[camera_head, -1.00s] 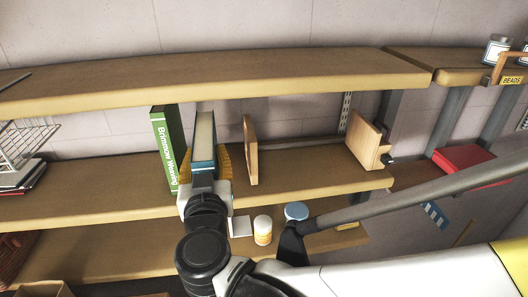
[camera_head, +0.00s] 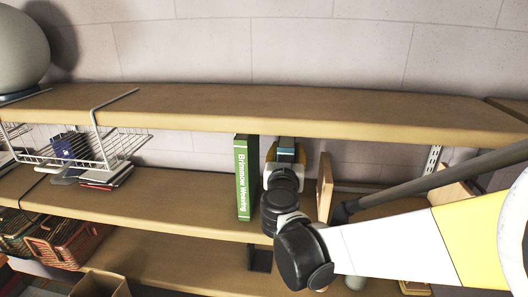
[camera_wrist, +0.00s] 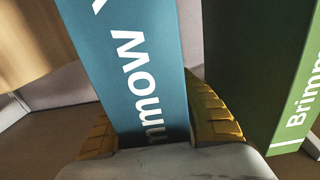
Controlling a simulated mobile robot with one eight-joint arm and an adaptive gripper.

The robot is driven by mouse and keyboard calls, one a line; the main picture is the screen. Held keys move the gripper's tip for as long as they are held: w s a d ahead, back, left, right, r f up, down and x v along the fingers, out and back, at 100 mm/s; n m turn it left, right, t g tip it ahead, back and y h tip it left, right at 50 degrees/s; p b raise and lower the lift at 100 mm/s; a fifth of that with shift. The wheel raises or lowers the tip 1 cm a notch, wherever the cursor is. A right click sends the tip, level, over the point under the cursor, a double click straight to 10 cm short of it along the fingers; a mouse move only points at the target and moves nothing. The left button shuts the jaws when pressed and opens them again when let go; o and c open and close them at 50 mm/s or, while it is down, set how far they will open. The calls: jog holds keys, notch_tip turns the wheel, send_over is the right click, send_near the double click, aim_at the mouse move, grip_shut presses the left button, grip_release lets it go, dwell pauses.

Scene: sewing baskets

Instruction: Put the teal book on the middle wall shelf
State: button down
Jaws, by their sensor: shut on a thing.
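The teal book (camera_wrist: 135,70) with white lettering is clamped between the yellow ribbed fingers of my gripper (camera_wrist: 158,125) in the wrist view. In the head view my gripper (camera_head: 286,155) hides most of the book, and only a small teal part (camera_head: 286,147) shows. The gripper is over the middle wall shelf (camera_head: 110,195), between a green book (camera_head: 244,180) and a wooden upright (camera_head: 325,186). The green book also shows right of the teal one in the wrist view (camera_wrist: 265,65), with a gap between them. Whether the teal book touches the shelf is hidden.
The top shelf (camera_head: 260,115) runs close above my gripper. A wire basket (camera_head: 100,150) hangs from it at left, over stacked books (camera_head: 106,178). A second wooden piece (camera_head: 455,195) stands at right. Woven baskets (camera_head: 65,240) sit lower left.

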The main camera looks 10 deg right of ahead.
jog(key=shift+w+d+f, duration=0.1)
jog(key=shift+w+f, duration=0.15)
jog(key=shift+f, duration=0.35)
jog(key=shift+w+d+f, duration=0.1)
jog(key=shift+w+f, duration=0.15)
jog(key=shift+f, duration=0.3)
jog(key=shift+w+d+f, duration=0.1)
jog(key=shift+w+f, duration=0.15)
jog(key=shift+f, duration=0.35)
jog(key=shift+f+b, duration=0.15)
jog(key=shift+b, duration=0.15)
jog(key=c, duration=1.1)
grip_release()
jog(key=shift+o, duration=0.2)
jog(key=v, duration=1.2)
